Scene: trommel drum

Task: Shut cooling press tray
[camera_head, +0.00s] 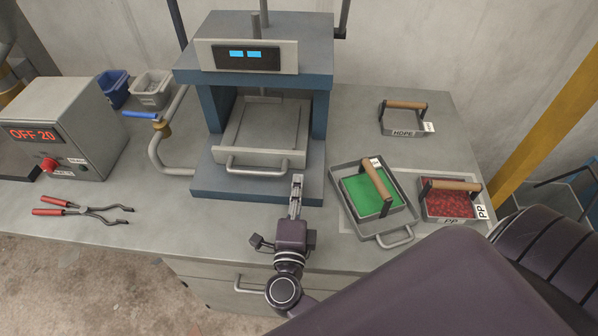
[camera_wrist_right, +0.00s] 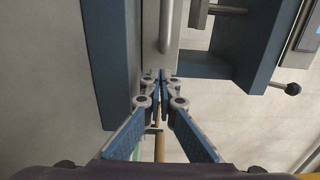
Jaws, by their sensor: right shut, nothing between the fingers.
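The blue and grey cooling press (camera_head: 255,110) stands at the middle back of the bench. Its grey tray (camera_head: 236,152) sits in the press opening, with a bar handle (camera_head: 258,168) at its front. My right gripper (camera_head: 298,180) is shut and empty, just right of the handle and above the blue base; I cannot tell if it touches the press. In the right wrist view the fingers (camera_wrist_right: 160,80) meet near a grey bar (camera_wrist_right: 167,30) beside the blue press parts. My left gripper is not in view.
A grey tray (camera_head: 402,228) with a green-filled frame and a red-filled PP frame (camera_head: 447,205) lie right of the press. An HDPE frame (camera_head: 403,130) is behind. Red-handled tongs (camera_head: 75,210), a control box (camera_head: 72,130) and a curved pipe (camera_head: 160,155) are left.

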